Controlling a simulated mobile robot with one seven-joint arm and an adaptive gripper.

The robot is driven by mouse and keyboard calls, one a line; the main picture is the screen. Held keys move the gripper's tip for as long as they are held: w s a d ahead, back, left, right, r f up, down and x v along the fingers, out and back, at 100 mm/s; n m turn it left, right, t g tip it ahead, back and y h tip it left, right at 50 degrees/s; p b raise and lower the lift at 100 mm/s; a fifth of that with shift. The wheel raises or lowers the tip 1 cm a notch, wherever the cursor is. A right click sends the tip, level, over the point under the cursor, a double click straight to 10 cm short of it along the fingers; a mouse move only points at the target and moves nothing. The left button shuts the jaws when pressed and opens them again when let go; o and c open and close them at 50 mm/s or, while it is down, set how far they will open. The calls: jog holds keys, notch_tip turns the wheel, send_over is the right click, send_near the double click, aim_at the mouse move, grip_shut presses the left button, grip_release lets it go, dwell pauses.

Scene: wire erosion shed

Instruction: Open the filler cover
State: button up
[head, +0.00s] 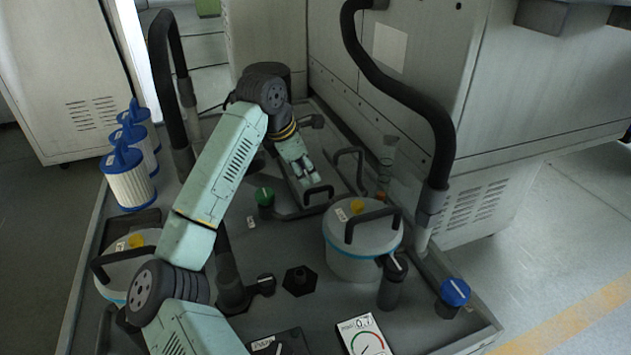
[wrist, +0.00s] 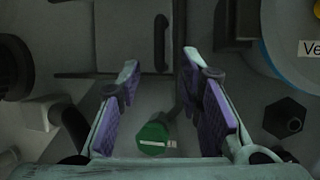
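The likely filler cover is a flat grey panel (wrist: 124,38) with a black bar handle (wrist: 161,44), at the top of the wrist view. No readable label confirms it. In the head view, a black handle (head: 318,190) stands near my gripper (head: 305,173), which partly hides the panel there. In the wrist view my gripper (wrist: 160,75) is open, its purple-padded fingers wide apart with nothing between the pads. The handle shows beyond the fingertips, roughly centred between them, with no contact visible. I cannot tell the height gap. The cover looks flat and closed.
A green knob (head: 264,197) sits left of the handle. A round canister (head: 362,240) with a handle stands in front to the right. A thick black hose (head: 410,95) arches along the right. Blue-topped filters (head: 131,185) stand at the left. A black hex fitting (head: 299,281) is nearby.

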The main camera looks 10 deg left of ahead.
aim_at(315, 190)
jog(key=p+x, duration=0.1)
jog(key=x, duration=0.6)
jog(key=shift+w+d+f, duration=0.1)
jog(key=shift+w+f, duration=0.05)
jog(key=shift+c, duration=0.4)
grip_shut()
